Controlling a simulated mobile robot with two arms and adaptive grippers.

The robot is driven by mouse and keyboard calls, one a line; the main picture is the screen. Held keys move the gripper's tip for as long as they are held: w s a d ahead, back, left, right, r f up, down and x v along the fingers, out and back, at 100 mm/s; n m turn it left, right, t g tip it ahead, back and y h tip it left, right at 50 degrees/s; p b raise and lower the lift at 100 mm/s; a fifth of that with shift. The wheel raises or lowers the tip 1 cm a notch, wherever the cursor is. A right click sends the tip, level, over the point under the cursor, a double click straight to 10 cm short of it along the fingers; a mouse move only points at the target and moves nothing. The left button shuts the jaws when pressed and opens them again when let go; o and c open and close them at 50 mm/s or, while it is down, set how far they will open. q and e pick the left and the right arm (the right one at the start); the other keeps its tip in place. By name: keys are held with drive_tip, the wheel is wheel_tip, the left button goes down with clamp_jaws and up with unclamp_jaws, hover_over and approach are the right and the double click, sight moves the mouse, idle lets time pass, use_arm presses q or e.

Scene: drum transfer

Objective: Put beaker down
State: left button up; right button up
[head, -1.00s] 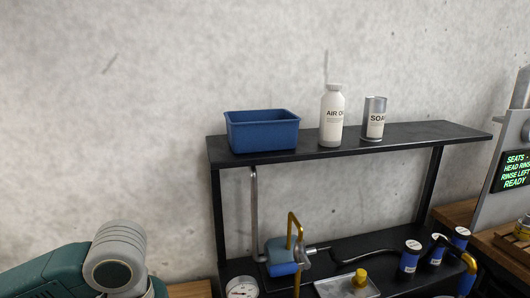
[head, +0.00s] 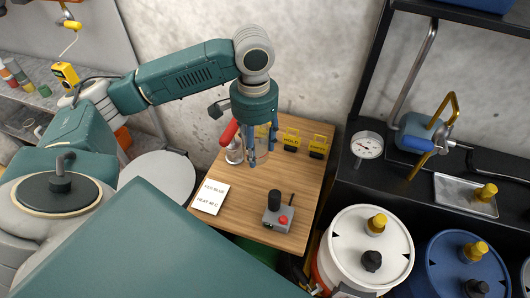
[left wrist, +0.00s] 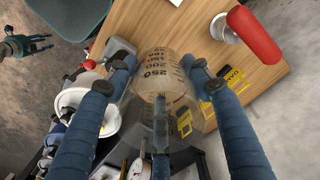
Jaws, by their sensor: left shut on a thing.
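The beaker (left wrist: 160,75) is clear, with dark volume marks such as 250 and 200, in the left wrist view. My left gripper (left wrist: 160,65) is shut on it, with blue-wrapped fingers on both sides. In the head view my left gripper (head: 262,152) points down over the wooden table (head: 250,205); the beaker is hard to make out there. I cannot tell whether its base touches the wood. A dark claw-like shape at the left wrist view's left edge (left wrist: 20,45) looks like my right gripper; its fingers are too small to judge.
A red-handled item (head: 228,132) stands close left of the gripper. Yellow tags (head: 318,147) line the table's back. A note (head: 210,196) and a control box (head: 278,215) lie nearer the front. White (head: 340,235) and blue (head: 440,265) drums stand right. The table's middle is clear.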

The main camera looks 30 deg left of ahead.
use_arm(q)
wheel_tip(320, 180, down, 19)
drive_tip(key=shift+r, duration=0.1)
idle(0.3)
drive_tip(key=o, duration=1.2)
drive_tip(key=shift+c, duration=0.2)
